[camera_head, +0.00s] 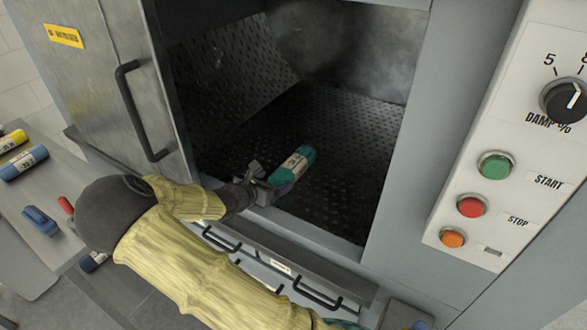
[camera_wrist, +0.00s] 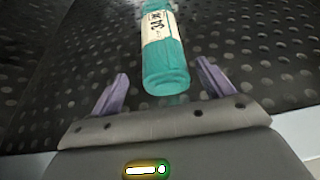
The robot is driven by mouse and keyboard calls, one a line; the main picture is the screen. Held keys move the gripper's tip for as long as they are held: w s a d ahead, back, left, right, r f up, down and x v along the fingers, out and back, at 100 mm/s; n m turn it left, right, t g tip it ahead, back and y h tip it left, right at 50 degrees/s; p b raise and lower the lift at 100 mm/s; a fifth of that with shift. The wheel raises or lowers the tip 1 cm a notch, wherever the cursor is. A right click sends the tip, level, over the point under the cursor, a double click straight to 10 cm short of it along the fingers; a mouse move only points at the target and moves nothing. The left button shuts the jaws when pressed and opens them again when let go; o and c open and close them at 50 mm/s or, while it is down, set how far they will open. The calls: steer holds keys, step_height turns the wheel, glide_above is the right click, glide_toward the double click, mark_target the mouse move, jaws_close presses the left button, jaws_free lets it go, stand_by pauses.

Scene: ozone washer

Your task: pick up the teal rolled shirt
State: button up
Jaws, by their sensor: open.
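The teal rolled shirt (camera_head: 293,167) lies on the dark perforated floor inside the washer chamber, near its front opening. It has a pale band with dark markings around its middle. In the wrist view, the teal roll (camera_wrist: 166,68) points away from me, its near end just ahead of and roughly between my fingertips. My gripper (camera_head: 262,178) reaches in over the chamber's front sill. In the wrist view, my gripper (camera_wrist: 162,82) has its two purple-grey fingers spread wide with nothing held. I cannot tell whether any part touches the roll.
The chamber's perforated floor (camera_head: 335,140) is otherwise clear. The metal door (camera_head: 100,75) stands open at the left. A control panel (camera_head: 510,150) is at the right. Yellow and blue rolls (camera_head: 24,163) and a blue clip-like item (camera_head: 40,220) lie on a grey surface at far left.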

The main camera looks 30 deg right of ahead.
mark_target(283, 178)
steer(key=x, duration=0.5)
steer(key=shift+s+d+p, duration=0.2)
steer(key=shift+p, duration=0.15)
steer(key=shift+c, duration=0.4)
steer(key=c, duration=1.1)
